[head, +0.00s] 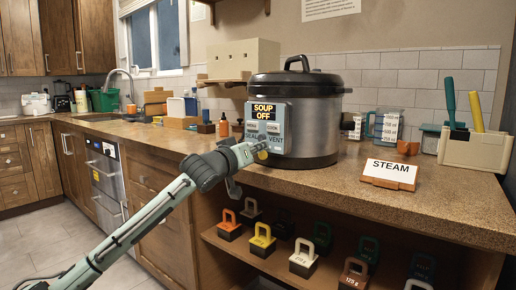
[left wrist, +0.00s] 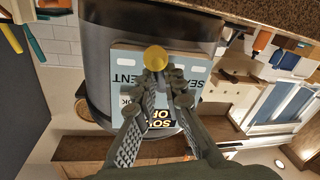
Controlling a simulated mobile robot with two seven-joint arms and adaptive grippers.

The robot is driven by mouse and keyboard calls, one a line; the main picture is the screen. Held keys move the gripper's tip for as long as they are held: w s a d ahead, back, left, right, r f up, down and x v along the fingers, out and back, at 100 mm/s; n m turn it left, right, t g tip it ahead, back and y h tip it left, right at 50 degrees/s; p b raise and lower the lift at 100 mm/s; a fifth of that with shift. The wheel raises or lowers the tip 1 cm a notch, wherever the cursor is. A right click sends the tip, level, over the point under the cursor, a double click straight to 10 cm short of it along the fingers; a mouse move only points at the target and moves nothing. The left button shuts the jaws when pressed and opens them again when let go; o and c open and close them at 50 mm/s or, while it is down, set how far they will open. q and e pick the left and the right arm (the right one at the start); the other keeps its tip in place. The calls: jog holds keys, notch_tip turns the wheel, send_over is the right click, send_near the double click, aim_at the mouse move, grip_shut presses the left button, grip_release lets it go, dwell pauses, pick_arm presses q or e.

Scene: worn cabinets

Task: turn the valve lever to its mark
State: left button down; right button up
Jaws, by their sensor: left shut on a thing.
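A large steel cooker (head: 318,125) with a black lid stands on the counter. Its pale blue front panel (head: 277,131) has a lit display reading "SOUP OFF" and the words SEAL and VENT. The yellow-ended valve lever (head: 262,155) is low on this panel; its yellow end (left wrist: 155,58) also shows in the left wrist view, where the panel is upside down. My left gripper (head: 254,149) is at the panel, shut on the lever; its fingers (left wrist: 164,82) close just behind the yellow end. The fingers hide the lever's shaft, so its exact angle is unclear. My right gripper is out of view.
A "STEAM" sign (head: 390,173) stands on the counter right of the cooker, near an orange cup (head: 408,148) and a utensil holder (head: 474,150). Below is an open shelf (head: 270,262) with several coloured handled weights. The counter front before the cooker is clear.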

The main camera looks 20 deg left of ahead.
pick_arm(q)
jog(key=shift+w+a+f+m+t+h+p, duration=0.15)
jog(key=shift+a+m+h+p, duration=0.15)
jog(key=shift+m+p, duration=1.1)
jog(key=shift+w+a+r+m+t+h+p, duration=0.1)
jog(key=shift+a+m+t+h+p, duration=0.25)
jog(key=shift+m, duration=1.85)
jog(key=shift+w+a+f+m+h+p, duration=0.1)
jog(key=shift+a+m+p, duration=0.15)
jog(key=shift+m+p, duration=1.2)
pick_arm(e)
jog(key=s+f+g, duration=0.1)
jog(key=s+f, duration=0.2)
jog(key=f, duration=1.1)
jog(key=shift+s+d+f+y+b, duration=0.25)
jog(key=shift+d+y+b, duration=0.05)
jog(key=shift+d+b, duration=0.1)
pick_arm(q)
jog(key=shift+m, duration=0.35)
jog(key=c, duration=1.6)
grip_release()
jog(key=shift+s, duration=0.1)
